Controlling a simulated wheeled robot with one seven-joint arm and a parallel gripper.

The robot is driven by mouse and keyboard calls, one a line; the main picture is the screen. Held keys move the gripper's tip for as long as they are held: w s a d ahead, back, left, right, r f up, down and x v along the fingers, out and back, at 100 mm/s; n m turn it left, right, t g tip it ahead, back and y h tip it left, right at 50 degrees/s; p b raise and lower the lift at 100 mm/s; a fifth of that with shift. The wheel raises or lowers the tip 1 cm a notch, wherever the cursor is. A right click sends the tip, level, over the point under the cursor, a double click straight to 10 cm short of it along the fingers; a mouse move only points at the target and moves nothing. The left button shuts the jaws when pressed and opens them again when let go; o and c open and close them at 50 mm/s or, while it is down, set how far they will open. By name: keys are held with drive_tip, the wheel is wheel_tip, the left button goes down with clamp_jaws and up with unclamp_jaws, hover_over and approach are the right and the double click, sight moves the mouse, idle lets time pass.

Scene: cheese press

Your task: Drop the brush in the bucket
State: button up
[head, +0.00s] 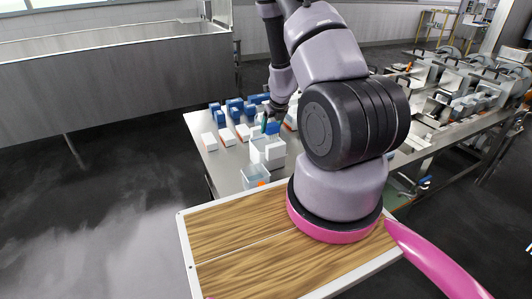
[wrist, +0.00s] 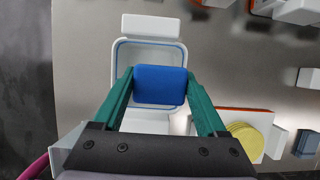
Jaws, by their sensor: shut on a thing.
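The brush shows as a blue block (wrist: 160,85) between the green fingers of my gripper (wrist: 160,92). My gripper is shut on it. In the head view the blue of the brush (head: 272,129) shows at my fingertips, above a white box-shaped thing (head: 275,151). In the wrist view a pale open container with a blue line inside its rim, seemingly the bucket (wrist: 117,64), lies below the brush, which covers part of its opening. The height of the brush above it is hard to tell.
Several blue and white blocks (head: 223,137) stand on the metal table at the left. A pale bluish open container (head: 254,177) stands at its near edge. Yellow discs (wrist: 246,137) lie on a white board at right. Metal equipment (head: 450,90) crowds the right; a large vat (head: 120,70) stands behind.

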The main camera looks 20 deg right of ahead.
drive_tip(key=shift+f, duration=0.35)
drive_tip(key=o, duration=1.5)
drive_tip(key=shift+o, duration=0.2)
drive_tip(key=shift+r, duration=0.1)
drive_tip(key=v, duration=1)
drive_tip(key=shift+s+r, duration=0.2)
drive_tip(key=shift+r, duration=0.05)
